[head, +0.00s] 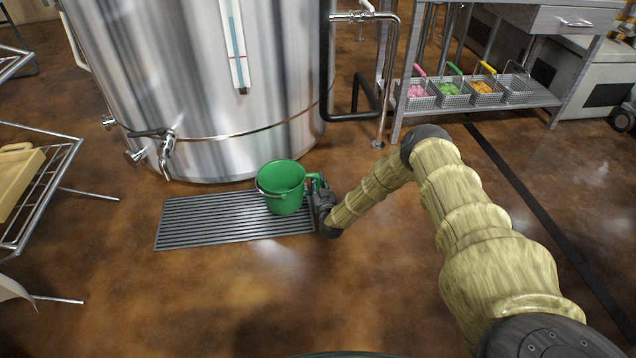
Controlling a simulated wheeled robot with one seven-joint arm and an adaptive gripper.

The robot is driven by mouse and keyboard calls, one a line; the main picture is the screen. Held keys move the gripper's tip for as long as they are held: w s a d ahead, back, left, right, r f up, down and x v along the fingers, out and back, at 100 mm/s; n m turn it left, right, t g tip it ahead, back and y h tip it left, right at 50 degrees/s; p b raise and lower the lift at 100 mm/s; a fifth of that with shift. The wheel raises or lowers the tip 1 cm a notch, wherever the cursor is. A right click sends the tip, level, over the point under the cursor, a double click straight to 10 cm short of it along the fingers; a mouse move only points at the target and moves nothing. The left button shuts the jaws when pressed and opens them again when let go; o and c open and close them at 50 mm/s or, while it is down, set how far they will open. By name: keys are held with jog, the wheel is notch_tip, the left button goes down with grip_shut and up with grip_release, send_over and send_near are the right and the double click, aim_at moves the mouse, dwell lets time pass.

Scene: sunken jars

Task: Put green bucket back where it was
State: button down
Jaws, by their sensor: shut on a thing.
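The green bucket (284,190) is at the right part of a dark slatted floor grate (190,219), in front of a large steel tank. It looks upright and open at the top, with its handle hanging at the side. My gripper (315,184) is at the bucket's right side, shut on its rim or wall. The exact contact of the fingers is hard to make out. I cannot tell whether the bucket's base touches the grate.
The steel tank (210,70) with a tap (167,150) stands behind the grate. A rack (45,170) stands at left. A steel table's lower shelf (530,98) at back right holds several wire baskets. The brown floor in front is clear.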

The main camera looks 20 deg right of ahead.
jog(key=shift+f+b, duration=0.4)
jog(key=shift+f, duration=0.1)
dwell(0.3)
jog(key=c, duration=1.3)
grip_release()
jog(key=v, duration=1.2)
jog(key=shift+r, duration=0.1)
